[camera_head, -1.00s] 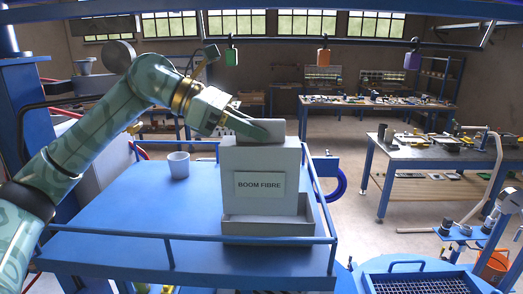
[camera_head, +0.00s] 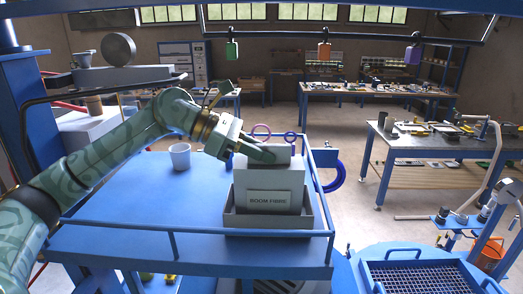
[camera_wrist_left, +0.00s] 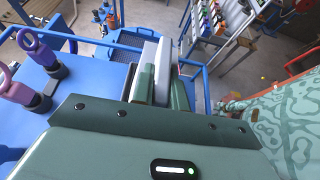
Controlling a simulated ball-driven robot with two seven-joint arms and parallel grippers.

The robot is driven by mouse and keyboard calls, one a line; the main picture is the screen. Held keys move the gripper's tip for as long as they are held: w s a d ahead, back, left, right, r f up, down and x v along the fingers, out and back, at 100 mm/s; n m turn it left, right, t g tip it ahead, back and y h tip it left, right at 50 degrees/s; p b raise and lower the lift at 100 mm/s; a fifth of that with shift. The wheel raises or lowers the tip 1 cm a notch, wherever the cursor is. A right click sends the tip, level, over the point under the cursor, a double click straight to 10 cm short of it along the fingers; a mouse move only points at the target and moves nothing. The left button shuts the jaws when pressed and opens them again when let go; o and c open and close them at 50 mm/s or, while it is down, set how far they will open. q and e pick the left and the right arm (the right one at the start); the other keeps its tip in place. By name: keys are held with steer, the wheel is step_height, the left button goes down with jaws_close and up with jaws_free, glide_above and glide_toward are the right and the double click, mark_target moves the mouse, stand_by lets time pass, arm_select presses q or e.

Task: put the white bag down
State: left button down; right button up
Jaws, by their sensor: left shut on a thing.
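The white bag (camera_head: 270,179), a pale box-like sack labelled BOOM FIBRE, stands upright with its lower part inside a grey open tray (camera_head: 262,223) on the blue table. My left gripper (camera_head: 268,156) comes in from the left and is shut on the bag's narrow top. In the left wrist view, the bag (camera_wrist_left: 148,52) shows as a pale strip beside the green fingers (camera_wrist_left: 155,82). The bag's base is hidden by the tray's front wall, so I cannot tell whether it touches the bottom. My right gripper is out of view.
A white cup (camera_head: 180,158) stands on the blue table (camera_head: 140,205), left of the tray. A blue rail (camera_head: 200,234) runs along the table's front edge. The table's left part is mostly clear. A workbench (camera_head: 440,150) with tools stands at the right.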

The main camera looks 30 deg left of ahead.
arm_select(q)
steer(key=c, duration=1.4)
jaws_free()
steer(key=shift+f, duration=0.1)
steer(key=shift+r, duration=0.25)
steer(key=b+v, duration=0.2)
steer(key=v, duration=1)
steer(key=shift+b, duration=0.4)
